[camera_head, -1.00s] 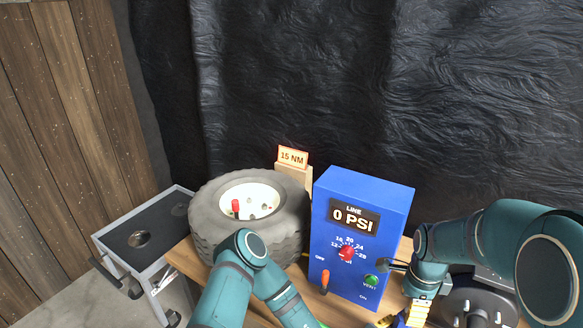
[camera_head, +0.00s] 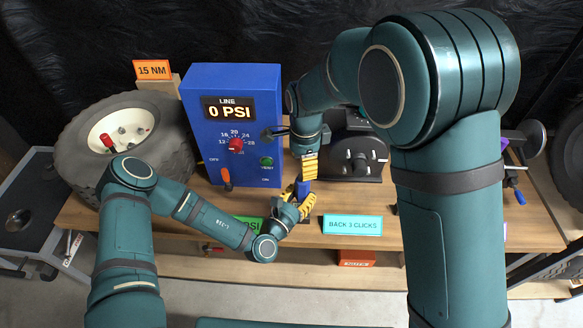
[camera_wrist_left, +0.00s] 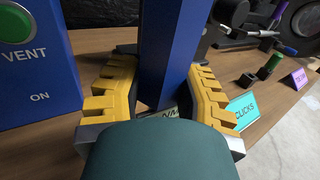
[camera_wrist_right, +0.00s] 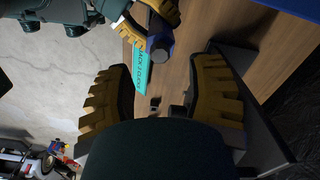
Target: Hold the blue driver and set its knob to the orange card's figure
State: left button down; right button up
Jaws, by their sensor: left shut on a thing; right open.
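The orange card (camera_head: 153,70) reads "15 NM" and stands behind the tyre in the head view. My left gripper (camera_head: 293,207) is shut on the blue driver (camera_head: 303,188) over the bench front. In the left wrist view the driver's blue body (camera_wrist_left: 168,60) stands between the yellow fingers. In the right wrist view the driver (camera_wrist_right: 160,30) shows a dark round end; no figure on it is readable. My right gripper (camera_head: 310,167) is open, just above the driver in the head view. Its spread fingers (camera_wrist_right: 162,95) are empty in its wrist view.
A blue box (camera_head: 232,80) reads "0 PSI", with a red knob and green VENT button. The tyre (camera_head: 75,140) lies left of it. A teal card (camera_head: 352,225) reads "BACK 3 CLICKS". A green card (camera_head: 250,223) is partly hidden by my left arm. A dark stand (camera_head: 352,160) is behind.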

dwell(0.4)
pick_arm(q)
jog(key=c, duration=0.6)
grip_release()
